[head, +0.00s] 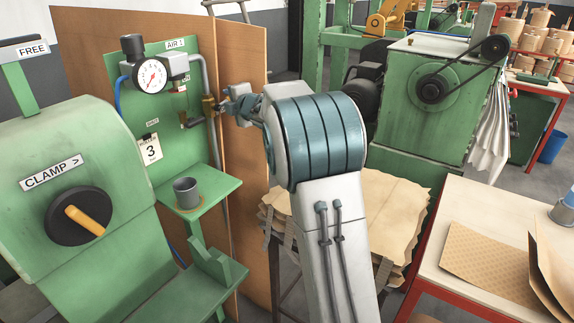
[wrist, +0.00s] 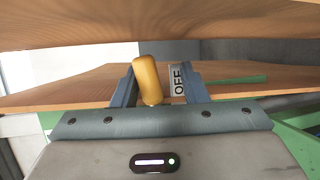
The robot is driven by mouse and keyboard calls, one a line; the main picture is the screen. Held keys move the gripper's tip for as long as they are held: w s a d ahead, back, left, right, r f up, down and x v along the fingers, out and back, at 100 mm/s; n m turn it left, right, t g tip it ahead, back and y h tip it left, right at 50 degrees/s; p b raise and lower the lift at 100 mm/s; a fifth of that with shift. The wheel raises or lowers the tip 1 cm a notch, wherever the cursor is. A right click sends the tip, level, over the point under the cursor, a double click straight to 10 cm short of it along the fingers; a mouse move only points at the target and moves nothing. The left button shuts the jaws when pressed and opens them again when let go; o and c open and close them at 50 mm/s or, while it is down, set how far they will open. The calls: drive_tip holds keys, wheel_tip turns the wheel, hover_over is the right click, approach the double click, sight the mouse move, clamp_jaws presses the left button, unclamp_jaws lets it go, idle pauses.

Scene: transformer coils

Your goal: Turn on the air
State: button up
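The green air panel (head: 125,55) carries an AIR label (head: 174,44) and a round pressure gauge (head: 151,76). A brass-yellow valve part (head: 208,105) sits on the grey pipe at the panel's right edge. My gripper (head: 228,106) is beside it, reaching in from the right. In the wrist view, a yellow handle (wrist: 148,80) stands between the two fingers of my gripper (wrist: 160,85), close to the left finger. A gap shows between the handle and the right finger, so the gripper is open.
Brown board edges (head: 240,75) stand close to my gripper. A small green shelf (head: 215,188) holds a grey cup (head: 187,192) below. A green machine with a CLAMP knob (head: 78,215) is at left. A worktable (head: 450,215) is at right.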

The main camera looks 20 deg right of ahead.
drive_tip(key=s+d+m+g+h+p, duration=0.15)
drive_tip(key=s+m, duration=0.25)
drive_tip(key=s, duration=0.4)
drive_tip(key=s+d+m+g+h, duration=0.1)
drive_tip(key=s+d+m+h, duration=0.15)
drive_tip(key=s, duration=0.45)
drive_tip(key=s+d+m+g+h+p, duration=0.1)
drive_tip(key=s+d+m+h, duration=0.15)
drive_tip(key=s+m, duration=0.4)
drive_tip(key=s+f+m+g+p, duration=0.1)
drive_tip(key=s+f+m+g, duration=0.1)
drive_tip(key=s, duration=0.4)
drive_tip(key=s+a+f+m+g+p, duration=0.1)
drive_tip(key=s+f+m+g, duration=0.1)
drive_tip(key=s, duration=0.5)
drive_tip(key=shift+a+f+y, duration=0.15)
drive_tip(key=shift+f+y, duration=0.2)
drive_tip(key=w+a+r+m+t+y, duration=0.1)
drive_tip(key=w+m+t, duration=0.3)
drive_tip(key=w, duration=0.8)
drive_tip(key=w+a+r+m+t+y+p, duration=0.1)
drive_tip(key=w+a+r+m+t+y, duration=0.1)
drive_tip(key=w+m, duration=0.6)
drive_tip(key=w+a+r+m+t+y, duration=0.2)
drive_tip(key=w+m+t, duration=0.4)
drive_tip(key=w, duration=1)
drive_tip(key=shift+w+r+m+y+p, duration=0.35)
drive_tip(key=shift+r+m+y, duration=0.2)
drive_tip(key=shift+y, duration=0.35)
clamp_jaws()
